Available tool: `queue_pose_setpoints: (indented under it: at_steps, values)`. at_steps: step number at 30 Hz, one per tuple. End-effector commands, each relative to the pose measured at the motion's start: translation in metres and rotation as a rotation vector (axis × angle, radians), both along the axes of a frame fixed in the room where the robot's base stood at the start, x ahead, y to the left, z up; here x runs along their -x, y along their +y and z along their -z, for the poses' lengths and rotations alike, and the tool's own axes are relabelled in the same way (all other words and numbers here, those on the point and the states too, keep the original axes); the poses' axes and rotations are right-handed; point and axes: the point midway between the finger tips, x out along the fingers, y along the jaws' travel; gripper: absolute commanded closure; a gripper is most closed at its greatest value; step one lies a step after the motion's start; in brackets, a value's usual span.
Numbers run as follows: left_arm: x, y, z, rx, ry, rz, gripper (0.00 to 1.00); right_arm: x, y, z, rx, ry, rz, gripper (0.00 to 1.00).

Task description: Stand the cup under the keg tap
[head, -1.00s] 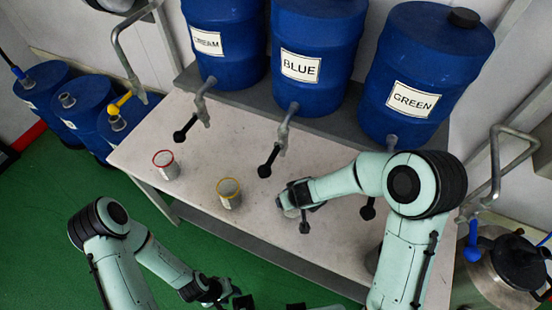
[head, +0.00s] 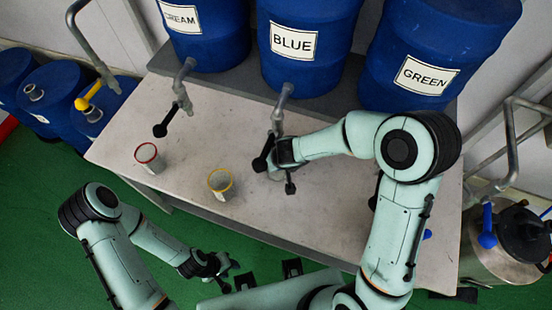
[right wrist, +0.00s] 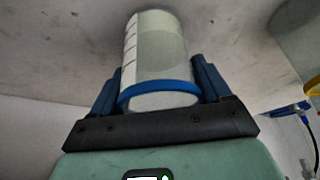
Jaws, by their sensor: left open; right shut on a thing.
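My right gripper (head: 284,170) is shut on a clear cup with a blue ring (right wrist: 158,60), which shows between the fingers in the right wrist view. In the head view the cup is mostly hidden by the gripper. This gripper is just above the white table (head: 330,215), close by the tap (head: 279,112) of the keg labelled BLUE (head: 310,65). Whether the cup is directly under the spout or touches the table I cannot tell. My left gripper (head: 226,270) is open and empty, over the green floor in front of the table.
A red-rimmed cup (head: 147,155) and a yellow-rimmed cup (head: 220,182) stand on the table left of the right gripper. The CREAM keg (head: 210,40) and GREEN keg (head: 430,50) flank the blue one. A metal keg (head: 505,250) stands at the right.

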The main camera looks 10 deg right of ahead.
Motion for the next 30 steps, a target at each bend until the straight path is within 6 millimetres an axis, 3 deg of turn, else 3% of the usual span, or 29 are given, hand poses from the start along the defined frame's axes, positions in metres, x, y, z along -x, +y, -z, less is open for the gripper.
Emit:
queue_pose_setpoints:
  at_steps: [5, 6, 8, 17, 21, 30]
  values:
    - [-0.001, 0.0, 0.0, -0.001, -0.003, -0.001, 0.57, 0.0, 0.0, 0.003, 0.001, 0.002, -0.002, 0.63]
    - [-0.001, 0.0, 0.0, -0.001, -0.002, -0.001, 0.57, 0.001, 0.0, 0.004, 0.001, 0.003, -0.001, 0.2]
    - [-0.001, 0.0, 0.0, -0.001, -0.003, -0.001, 0.57, 0.001, 0.0, 0.003, 0.001, 0.003, 0.0, 0.0]
    - [-0.002, 0.0, -0.001, -0.001, -0.003, 0.0, 0.57, 0.001, 0.0, 0.001, 0.001, 0.002, -0.001, 0.0]
    - [-0.011, 0.0, -0.016, -0.001, -0.014, -0.001, 0.57, 0.004, -0.001, -0.017, 0.001, 0.001, -0.001, 0.0]
    - [0.003, 0.0, 0.007, 0.0, 0.002, 0.0, 0.57, 0.077, -0.015, -0.009, 0.002, 0.004, -0.003, 0.0]
